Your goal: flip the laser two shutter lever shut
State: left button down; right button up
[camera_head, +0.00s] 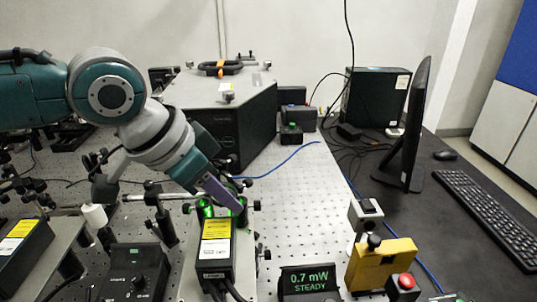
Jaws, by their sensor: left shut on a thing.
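My left gripper (236,207) reaches down from the upper left to the front end of a black laser box (217,268) with yellow and white labels. Its purple fingers are shut at the shutter there. The lever itself is hidden behind the fingers, so its position cannot be told. Green light glows around the mount (206,209) beside the fingers. A power readout (309,281) in front shows "0.7 mW STEADY". My right gripper is not in view.
Another labelled laser box (20,246) and a black controller (134,272) with a knob stand at left. A yellow block (380,265) and a red button (405,281) are front right. Optic posts crowd the gripper. A monitor (416,122) and keyboard (486,215) sit at right.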

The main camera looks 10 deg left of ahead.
pick_arm(q)
jog(key=shift+a+h, duration=0.15)
jog(key=shift+h, duration=0.35)
jog(key=c, duration=1)
grip_release()
jog(key=shift+o, duration=0.2)
jog(key=v, duration=1)
jog(key=shift+s, duration=0.2)
